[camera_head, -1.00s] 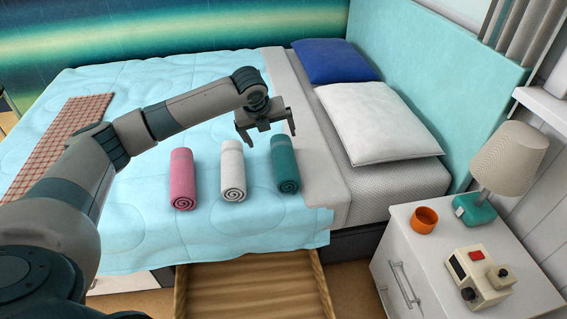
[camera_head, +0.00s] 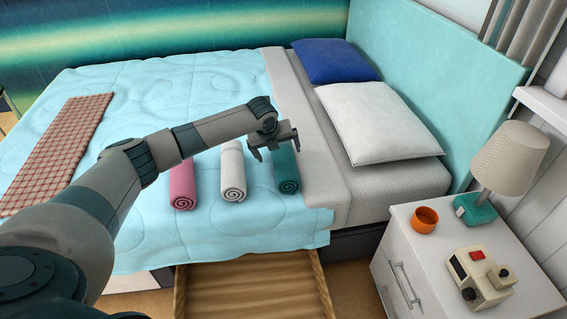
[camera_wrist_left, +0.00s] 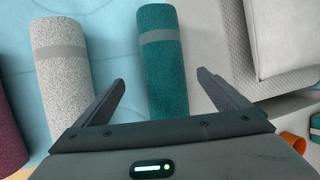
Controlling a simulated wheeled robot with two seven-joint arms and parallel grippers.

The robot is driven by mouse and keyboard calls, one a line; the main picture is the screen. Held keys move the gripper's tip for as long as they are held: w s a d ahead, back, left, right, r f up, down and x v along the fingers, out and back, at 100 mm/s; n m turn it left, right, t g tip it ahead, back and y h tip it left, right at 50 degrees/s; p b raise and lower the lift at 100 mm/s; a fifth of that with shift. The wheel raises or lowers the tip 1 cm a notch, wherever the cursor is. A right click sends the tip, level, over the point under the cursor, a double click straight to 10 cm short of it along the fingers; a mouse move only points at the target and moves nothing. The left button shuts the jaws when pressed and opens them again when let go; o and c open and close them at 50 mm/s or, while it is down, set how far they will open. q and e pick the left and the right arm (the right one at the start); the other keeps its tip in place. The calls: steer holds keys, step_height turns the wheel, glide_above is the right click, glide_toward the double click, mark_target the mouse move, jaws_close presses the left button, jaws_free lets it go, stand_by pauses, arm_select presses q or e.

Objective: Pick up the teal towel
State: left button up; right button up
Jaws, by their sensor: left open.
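The teal towel (camera_head: 287,175) is rolled up and lies on the light blue blanket, rightmost of the three rolled towels. Its far part is hidden by my left gripper in the head view. My left gripper (camera_head: 277,153) is open and empty, above the towel's far half. In the left wrist view the teal towel (camera_wrist_left: 163,62), with a grey band, runs up between the open fingers of my left gripper (camera_wrist_left: 160,97) and does not appear gripped. My right gripper does not show.
The white rolled towel (camera_head: 233,178) lies close to the left, with the pink one (camera_head: 183,188) beyond it. A white pillow (camera_head: 377,122) is to the right. An open wooden drawer (camera_head: 255,290) is below the bed's near edge. A nightstand (camera_head: 400,245) stands at right.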

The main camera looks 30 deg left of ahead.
mark_target(281, 156)
arm_select(q)
steer(key=shift+w+f, duration=0.15)
steer(key=shift+f, duration=0.05)
steer(key=shift+d+x, duration=0.15)
steer(key=shift+x, duration=0.85)
steer(key=shift+d+x, duration=0.15)
steer(key=shift+x, duration=0.8)
steer(key=shift+w+f, duration=0.15)
steer(key=shift+f, duration=0.55)
steer(key=c, duration=1.3)
steer(key=shift+r, duration=0.2)
